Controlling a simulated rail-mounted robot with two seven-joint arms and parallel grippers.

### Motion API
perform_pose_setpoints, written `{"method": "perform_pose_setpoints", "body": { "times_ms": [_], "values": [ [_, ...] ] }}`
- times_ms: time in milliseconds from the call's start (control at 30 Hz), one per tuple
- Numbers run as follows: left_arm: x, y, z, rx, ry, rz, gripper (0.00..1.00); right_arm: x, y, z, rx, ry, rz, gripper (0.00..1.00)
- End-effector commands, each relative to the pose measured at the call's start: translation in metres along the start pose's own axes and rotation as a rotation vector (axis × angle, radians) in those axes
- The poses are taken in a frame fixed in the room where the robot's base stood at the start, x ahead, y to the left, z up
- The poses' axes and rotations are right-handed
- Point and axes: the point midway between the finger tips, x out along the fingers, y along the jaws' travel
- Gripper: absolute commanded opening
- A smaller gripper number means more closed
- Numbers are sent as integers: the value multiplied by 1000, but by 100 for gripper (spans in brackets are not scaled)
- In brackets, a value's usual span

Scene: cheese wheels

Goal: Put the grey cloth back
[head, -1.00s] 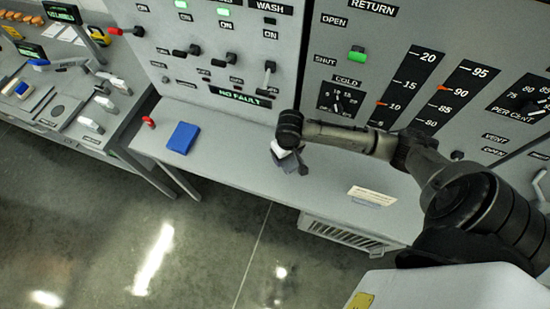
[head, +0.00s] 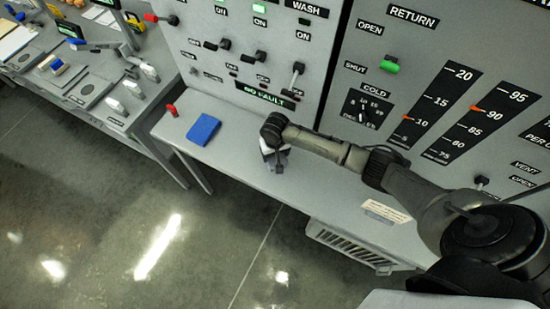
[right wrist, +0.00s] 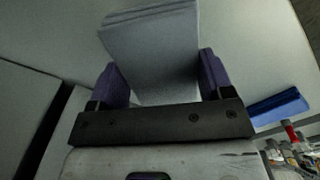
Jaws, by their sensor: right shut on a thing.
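The grey cloth (right wrist: 155,50) is a folded, layered block between the two purple fingers of my right gripper (right wrist: 165,82) in the right wrist view. The gripper is shut on it. In the head view my right gripper (head: 276,160) is over the grey shelf (head: 330,190) below the control panel, to the right of the blue cloth. There the grey cloth is small and mostly hidden by the wrist, so I cannot tell whether it touches the shelf. My left gripper is not in view.
A folded blue cloth (head: 204,130) lies on the shelf, with a small red object (head: 172,110) left of it. A paper label (head: 386,212) lies on the shelf's right part. The upright panel (head: 245,40) with levers and knobs stands behind.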

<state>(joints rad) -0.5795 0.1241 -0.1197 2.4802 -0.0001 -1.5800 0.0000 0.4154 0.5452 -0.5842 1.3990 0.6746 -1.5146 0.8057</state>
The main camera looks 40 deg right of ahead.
Motion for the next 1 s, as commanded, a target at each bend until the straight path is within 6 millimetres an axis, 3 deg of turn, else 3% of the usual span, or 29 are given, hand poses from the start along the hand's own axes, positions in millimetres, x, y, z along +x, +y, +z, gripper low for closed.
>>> {"method": "perform_pose_setpoints", "body": {
  "times_ms": [400, 867, 900, 1000],
  "values": [
    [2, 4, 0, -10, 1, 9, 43, 39, 0, -1, 0, 0, 2, 55],
    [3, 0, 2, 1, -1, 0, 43, 44, 0, -1, 1, 1, 1, 55],
    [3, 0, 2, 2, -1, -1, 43, 44, 0, -2, 1, 1, 1, 76],
    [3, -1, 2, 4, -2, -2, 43, 44, 0, -1, 1, 1, 1, 86]
  ]
}}
